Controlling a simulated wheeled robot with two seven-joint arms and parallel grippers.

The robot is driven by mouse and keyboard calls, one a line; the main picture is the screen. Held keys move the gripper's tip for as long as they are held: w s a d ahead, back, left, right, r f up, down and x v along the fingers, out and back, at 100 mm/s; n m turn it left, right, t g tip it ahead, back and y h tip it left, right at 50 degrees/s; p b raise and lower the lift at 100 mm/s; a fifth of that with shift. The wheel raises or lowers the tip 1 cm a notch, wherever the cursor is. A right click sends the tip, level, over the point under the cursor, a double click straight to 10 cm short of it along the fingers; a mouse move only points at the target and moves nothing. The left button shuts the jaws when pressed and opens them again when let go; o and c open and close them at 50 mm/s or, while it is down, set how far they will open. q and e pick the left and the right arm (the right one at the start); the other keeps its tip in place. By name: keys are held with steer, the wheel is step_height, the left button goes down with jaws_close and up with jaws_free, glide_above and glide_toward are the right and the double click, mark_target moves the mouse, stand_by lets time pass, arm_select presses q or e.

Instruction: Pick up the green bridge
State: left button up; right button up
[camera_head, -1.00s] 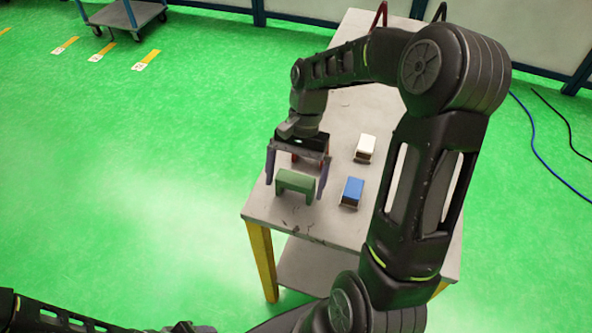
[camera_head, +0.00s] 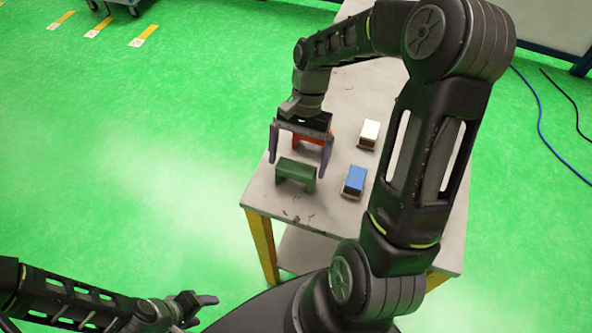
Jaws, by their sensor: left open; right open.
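The green bridge (camera_head: 296,169) stands upright on the table (camera_head: 262,196), near its front left corner. My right gripper (camera_head: 299,160) is open, fingers pointing down and spread wide, just behind and above the green bridge. Its fingers do not appear to touch the bridge. A red bridge (camera_head: 309,141) stands behind the green one, partly hidden under my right gripper. My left gripper (camera_head: 205,307) is at the bottom left over the floor, away from the table, open and empty.
A blue block (camera_head: 355,179) and a white block (camera_head: 369,132) sit on small holders to the right of the bridges. My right arm hides the table's right part. A cart (camera_head: 130,3) stands far off on the green floor.

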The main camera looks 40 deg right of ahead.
mark_target(296, 167)
steer(key=shift+f, duration=0.15)
steer(key=p+x, duration=0.1)
steer(key=x, duration=0.4)
steer(key=shift+c, duration=0.4)
stand_by(0.4)
steer(key=c, duration=1.3)
step_height(296, 167, up, 10)
steer(key=shift+r+b, duration=0.1)
steer(key=shift+b, duration=0.35)
